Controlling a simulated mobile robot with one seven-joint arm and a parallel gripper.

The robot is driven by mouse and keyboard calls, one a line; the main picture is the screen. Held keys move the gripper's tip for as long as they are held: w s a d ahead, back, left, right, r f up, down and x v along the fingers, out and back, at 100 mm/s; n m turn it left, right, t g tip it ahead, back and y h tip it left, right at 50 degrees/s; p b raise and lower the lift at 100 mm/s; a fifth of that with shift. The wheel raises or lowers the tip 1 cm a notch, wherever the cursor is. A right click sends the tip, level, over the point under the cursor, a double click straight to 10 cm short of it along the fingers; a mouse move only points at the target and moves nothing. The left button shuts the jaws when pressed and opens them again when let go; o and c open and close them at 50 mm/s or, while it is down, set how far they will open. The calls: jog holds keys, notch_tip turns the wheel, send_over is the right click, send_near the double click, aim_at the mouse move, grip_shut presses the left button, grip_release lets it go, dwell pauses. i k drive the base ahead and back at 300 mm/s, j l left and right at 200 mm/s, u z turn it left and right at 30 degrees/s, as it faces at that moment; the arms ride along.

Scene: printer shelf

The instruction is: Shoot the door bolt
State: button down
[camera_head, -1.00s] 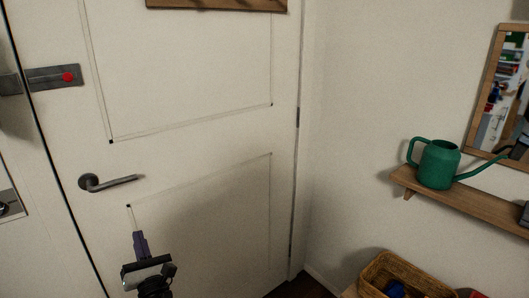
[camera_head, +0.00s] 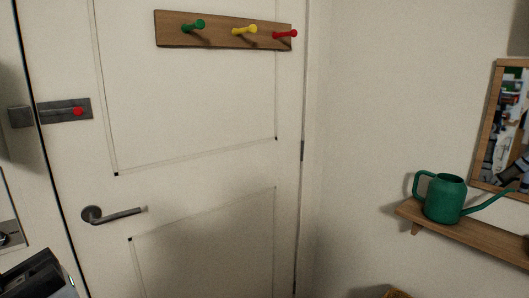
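The door bolt (camera_head: 65,111) is a dark grey plate with a red knob (camera_head: 79,112), near the left edge of the white door (camera_head: 200,120). The knob sits toward the right part of the plate. A grey keep (camera_head: 20,117) is on the frame to its left, across the dark door gap. I see no bar bridging the gap. A dark part, probably of my arm, shows in the bottom left corner, below the bolt and apart from it. My gripper's fingers do not show.
A lever handle (camera_head: 112,215) juts out below the bolt. A wooden peg rail (camera_head: 220,35) with green, yellow and red pegs is higher on the door. A green watering can (camera_head: 442,198) stands on a shelf (camera_head: 470,236) at right, below a framed mirror (camera_head: 489,135).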

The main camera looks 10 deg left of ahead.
aim_at(78, 111)
jog(key=u, duration=1.3)
